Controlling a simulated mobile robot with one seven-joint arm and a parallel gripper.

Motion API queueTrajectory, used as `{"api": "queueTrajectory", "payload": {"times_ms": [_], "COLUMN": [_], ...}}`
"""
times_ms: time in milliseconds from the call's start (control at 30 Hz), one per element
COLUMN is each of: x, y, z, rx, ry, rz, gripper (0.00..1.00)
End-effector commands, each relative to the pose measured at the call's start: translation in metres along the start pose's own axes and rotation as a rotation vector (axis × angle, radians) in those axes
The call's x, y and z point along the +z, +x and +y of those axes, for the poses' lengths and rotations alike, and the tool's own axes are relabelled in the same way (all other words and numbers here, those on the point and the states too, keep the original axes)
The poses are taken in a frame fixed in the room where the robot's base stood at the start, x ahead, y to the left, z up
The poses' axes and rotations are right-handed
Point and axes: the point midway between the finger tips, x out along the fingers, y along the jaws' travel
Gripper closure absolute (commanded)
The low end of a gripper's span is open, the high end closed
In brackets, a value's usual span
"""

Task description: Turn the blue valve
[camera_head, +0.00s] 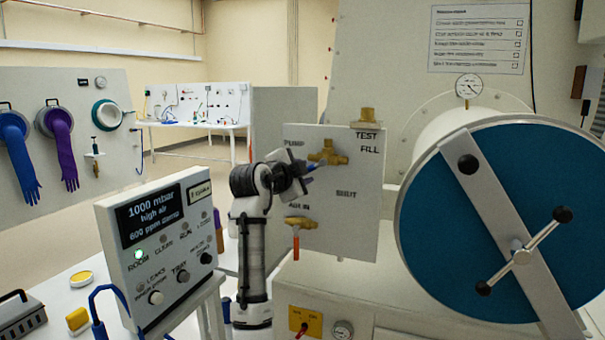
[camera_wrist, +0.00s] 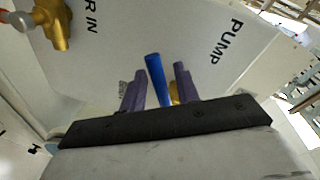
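The blue valve has a brass body (camera_head: 329,153) on the upright white panel (camera_head: 352,222), right of the PUMP label. Its blue lever handle (camera_wrist: 156,76) shows clearly in the wrist view. In the head view the handle (camera_head: 317,166) is mostly hidden by my gripper (camera_head: 306,177). In the wrist view my gripper (camera_wrist: 158,70) is open, with one dark finger on each side of the handle. A gap shows between the handle and each finger. A bit of brass shows behind the right finger.
A second brass valve (camera_head: 300,222) with an orange-red lever sits lower on the panel, by AIR IN. A brass fitting (camera_head: 368,118) is at the panel's top right. A large blue round door (camera_head: 455,225) stands to the right. A control box (camera_head: 160,250) stands left of my arm.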

Motion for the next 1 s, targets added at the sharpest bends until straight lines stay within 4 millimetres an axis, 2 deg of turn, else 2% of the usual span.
{"api": "queueTrajectory", "payload": {"times_ms": [167, 500, 700, 833, 1000], "x": [0.002, 0.002, 0.001, 0.000, 0.000], "y": [-0.015, -0.091, -0.124, -0.135, -0.138], "z": [0.001, 0.002, 0.001, 0.000, 0.000], "rx": [-0.003, -0.005, -0.003, -0.001, 0.000], "ry": [0.001, 0.003, 0.001, 0.000, 0.001], "rz": [0.000, -0.001, 0.000, 0.000, 0.000], "gripper": [0.69, 0.69, 0.69, 0.69, 0.69]}}
